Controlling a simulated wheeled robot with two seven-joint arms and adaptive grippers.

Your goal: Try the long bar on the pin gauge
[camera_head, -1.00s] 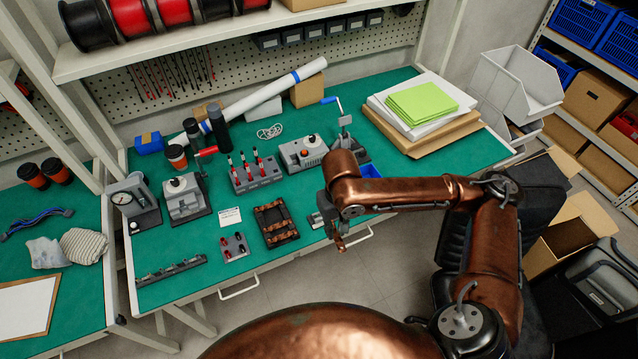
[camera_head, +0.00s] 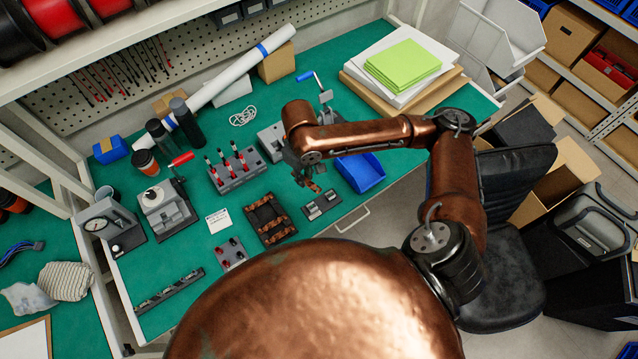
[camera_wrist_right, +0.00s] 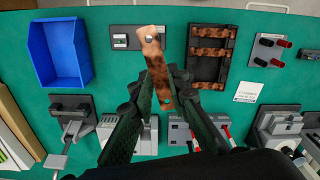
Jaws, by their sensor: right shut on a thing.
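My right gripper (camera_head: 304,174) is shut on a copper bar (camera_head: 314,188) above the bench. In the right wrist view the bar (camera_wrist_right: 157,68) sticks out lengthwise from between the fingers (camera_wrist_right: 160,92), with a hole near each end. A small grey block with dark fittings (camera_head: 322,204), probably the pin gauge, lies near the bench's front edge. In the wrist view the bar's far end overlaps the right part of this block (camera_wrist_right: 122,36); the bar looks held above it, apart. A dark rack (camera_head: 268,219) holds other copper bars. My left gripper is out of view.
A blue bin (camera_head: 360,172) stands right of the block. A plate with red and black pieces (camera_head: 231,253) lies left of the rack. Green mat is bare around the block.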

